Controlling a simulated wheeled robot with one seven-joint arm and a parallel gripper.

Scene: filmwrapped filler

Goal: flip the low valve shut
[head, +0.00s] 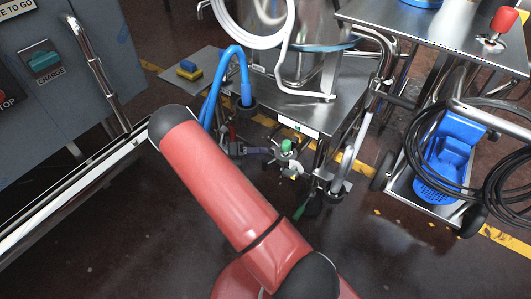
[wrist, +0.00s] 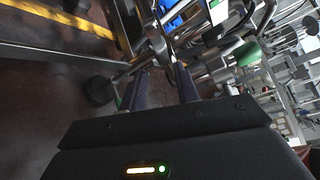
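A cluster of low metal pipe fittings (head: 290,163) with a green knob (head: 287,145) sits under the steel cart's top in the head view. The valve's lever cannot be clearly told apart there. In the wrist view, metal pipework (wrist: 156,44) lies just beyond my fingers, and a green cap (wrist: 248,52) is to their right. My gripper (wrist: 160,70) has its two dark fingers spread, with a gap and nothing clearly held between them. Contact cannot be told.
The steel cart (head: 345,110) carries a vessel and hoses; a blue hose (head: 245,75) hangs beside it. A grey cabinet (head: 60,110) is left. The floor in front is clear.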

